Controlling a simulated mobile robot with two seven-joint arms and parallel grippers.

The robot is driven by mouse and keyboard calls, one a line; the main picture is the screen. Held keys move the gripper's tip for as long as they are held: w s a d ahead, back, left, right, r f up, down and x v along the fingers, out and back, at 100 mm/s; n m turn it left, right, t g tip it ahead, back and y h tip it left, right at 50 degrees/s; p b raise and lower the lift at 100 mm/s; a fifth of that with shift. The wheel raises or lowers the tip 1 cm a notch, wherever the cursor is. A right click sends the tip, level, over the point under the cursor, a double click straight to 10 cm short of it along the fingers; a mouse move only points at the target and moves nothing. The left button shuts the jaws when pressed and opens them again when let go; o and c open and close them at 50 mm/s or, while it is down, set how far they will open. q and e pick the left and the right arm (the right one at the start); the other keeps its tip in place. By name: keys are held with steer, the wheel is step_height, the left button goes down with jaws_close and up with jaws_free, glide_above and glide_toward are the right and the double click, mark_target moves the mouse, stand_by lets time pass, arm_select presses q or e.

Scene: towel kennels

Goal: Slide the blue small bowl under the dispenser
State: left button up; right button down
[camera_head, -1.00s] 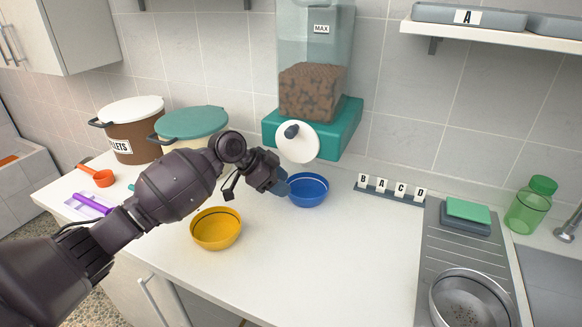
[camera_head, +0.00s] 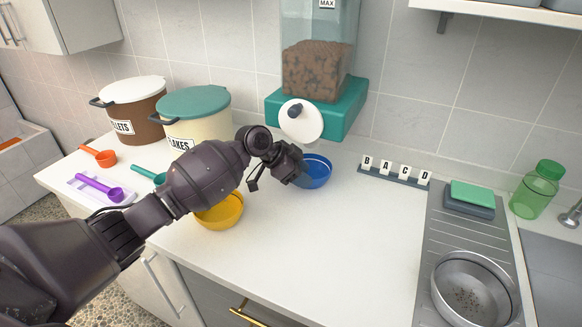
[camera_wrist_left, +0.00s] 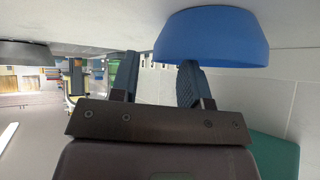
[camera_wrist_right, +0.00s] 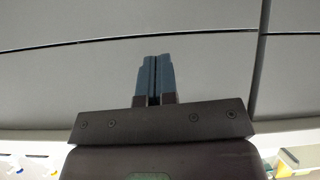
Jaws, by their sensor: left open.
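The blue small bowl (camera_head: 319,174) stands upright on the counter, in front of the dispenser (camera_head: 345,112) and to the right of centre below its white round front piece (camera_head: 303,124). My left gripper (camera_head: 300,178) is open at the bowl's left side and hides part of it. In the left wrist view the bowl (camera_wrist_left: 212,38) lies beyond one finger of the left gripper (camera_wrist_left: 157,82), overlapping it; I cannot tell if they touch. Nothing shows between the fingers. My right gripper (camera_wrist_right: 154,80) is shut and empty, facing a grey cabinet front.
A yellow bowl (camera_head: 220,212) stands close under my left arm. Two lidded tubs (camera_head: 195,103) and scoops (camera_head: 115,194) are at the left. A letter rail (camera_head: 395,172), drainer (camera_head: 455,235) and metal bowl (camera_head: 440,285) are at the right. The front middle counter is clear.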

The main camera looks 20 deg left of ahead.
mark_target(317, 185)
arm_select(q)
steer(key=shift+x, duration=2.05)
steer(key=shift+c, duration=0.2)
jaws_close()
